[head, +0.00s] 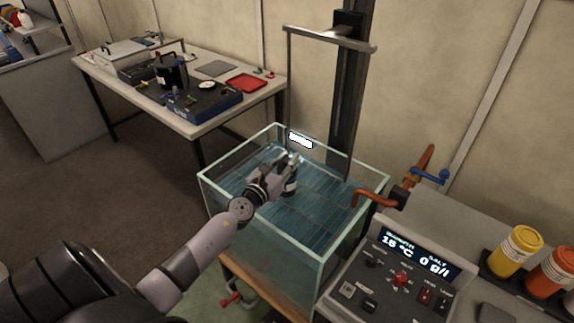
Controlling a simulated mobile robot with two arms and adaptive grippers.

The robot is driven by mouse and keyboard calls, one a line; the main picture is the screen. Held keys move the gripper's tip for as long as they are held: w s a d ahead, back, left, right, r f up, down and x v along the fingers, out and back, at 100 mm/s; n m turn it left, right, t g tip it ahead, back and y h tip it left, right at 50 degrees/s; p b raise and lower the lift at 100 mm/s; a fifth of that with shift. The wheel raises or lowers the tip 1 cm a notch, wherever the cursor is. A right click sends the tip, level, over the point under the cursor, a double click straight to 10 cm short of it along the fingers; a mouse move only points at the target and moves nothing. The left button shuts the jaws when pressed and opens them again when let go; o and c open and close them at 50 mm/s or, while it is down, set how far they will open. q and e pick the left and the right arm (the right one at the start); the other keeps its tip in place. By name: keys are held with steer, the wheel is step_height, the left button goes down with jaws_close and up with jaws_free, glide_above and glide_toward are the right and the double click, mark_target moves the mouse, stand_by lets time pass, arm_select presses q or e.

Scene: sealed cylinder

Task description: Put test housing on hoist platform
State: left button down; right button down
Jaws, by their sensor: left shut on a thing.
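The test housing (290,187), a small dark cylinder with a pale band and a light top, is upright in the head view. My left gripper (287,168) is shut on its upper part and holds it over the glass tank (282,250). A slatted bluish surface, apparently the hoist platform (325,205), lies inside the tank below the housing. Thin rods run up from it to the hoist's crossbar (325,37). I cannot tell whether the housing's bottom touches the platform. My right gripper is not in view.
A control box (400,275) with a lit display stands right of the tank, near yellow and orange jars (516,250). An orange pipe with a blue-handled valve (428,174) reaches over the tank's right rim. A workbench (190,125) with tools is behind left.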

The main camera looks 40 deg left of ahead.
arm_select(q)
steer(key=c, duration=1.4)
jaws_free()
steer(key=shift+o, duration=0.2)
steer(key=shift+r, duration=0.1)
steer(key=s+b, duration=0.1)
steer(key=s, duration=1.1)
steer(key=shift+d, duration=0.3)
